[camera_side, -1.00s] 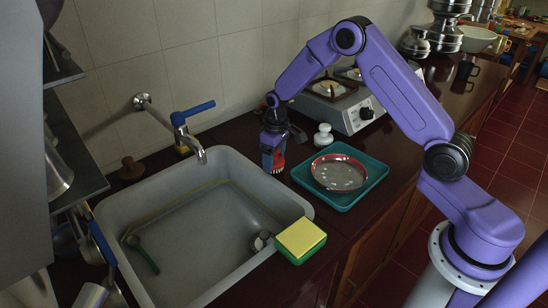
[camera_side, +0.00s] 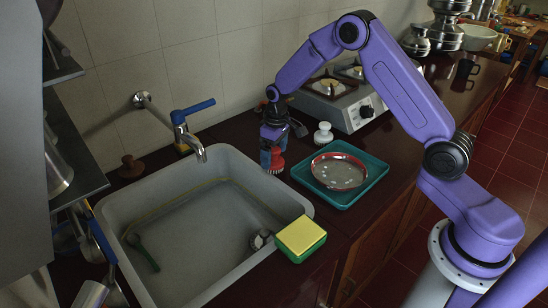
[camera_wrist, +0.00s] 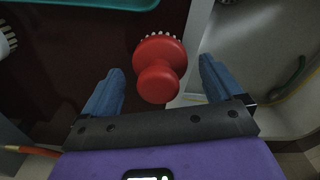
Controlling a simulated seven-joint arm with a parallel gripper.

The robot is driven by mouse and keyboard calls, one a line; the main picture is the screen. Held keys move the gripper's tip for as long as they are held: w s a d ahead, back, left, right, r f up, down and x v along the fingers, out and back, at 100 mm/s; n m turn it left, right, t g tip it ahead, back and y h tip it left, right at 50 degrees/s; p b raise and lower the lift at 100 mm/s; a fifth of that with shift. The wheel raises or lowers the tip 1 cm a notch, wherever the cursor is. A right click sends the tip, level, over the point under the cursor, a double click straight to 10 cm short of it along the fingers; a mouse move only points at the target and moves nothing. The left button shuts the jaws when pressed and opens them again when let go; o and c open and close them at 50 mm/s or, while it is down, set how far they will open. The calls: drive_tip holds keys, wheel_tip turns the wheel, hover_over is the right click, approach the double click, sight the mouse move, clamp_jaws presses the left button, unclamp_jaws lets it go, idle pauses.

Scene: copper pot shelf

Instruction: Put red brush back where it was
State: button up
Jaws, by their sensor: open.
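The red brush (camera_wrist: 158,66) has a round knob and a wider bristled head. It stands on the dark counter beside the sink, between the sink's edge and the teal tray. In the wrist view my gripper (camera_wrist: 158,80) is open, with its blue fingers on either side of the brush and apart from it. In the side view my gripper (camera_side: 270,158) is low over the counter, and the red brush (camera_side: 277,162) shows partly behind it.
The grey sink (camera_side: 130,205) is at left, with a tap (camera_side: 190,140) above it. A yellow and green sponge (camera_side: 301,238) sits on its right rim. The teal tray (camera_side: 372,188) holds a red-rimmed plate (camera_side: 340,172). A white brush (camera_side: 323,136) and a stove (camera_side: 350,105) stand behind.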

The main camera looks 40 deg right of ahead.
sight(276, 151)
drive_tip(key=r, duration=1)
drive_tip(key=shift+s+d+r, duration=0.1)
drive_tip(key=shift+s+r, duration=0.2)
drive_tip(key=shift+r, duration=0.05)
drive_tip(key=shift+s+a+r, duration=0.15)
drive_tip(key=shift+s+a, duration=0.1)
drive_tip(key=shift+a, duration=0.05)
drive_tip(key=s+a+r+n, duration=0.2)
drive_tip(key=s+a+r, duration=0.15)
drive_tip(key=s, duration=0.55)
drive_tip(key=s+a+r+n, duration=0.25)
drive_tip(key=s+a, duration=0.25)
drive_tip(key=s, duration=0.5)
drive_tip(key=s+d+n, duration=0.2)
drive_tip(key=s, duration=0.7)
drive_tip(key=s+d+f+n, duration=0.1)
drive_tip(key=s+d+n, duration=0.1)
drive_tip(key=s, duration=0.7)
drive_tip(key=shift+s+f, duration=0.2)
drive_tip(key=shift+s, duration=0.2)
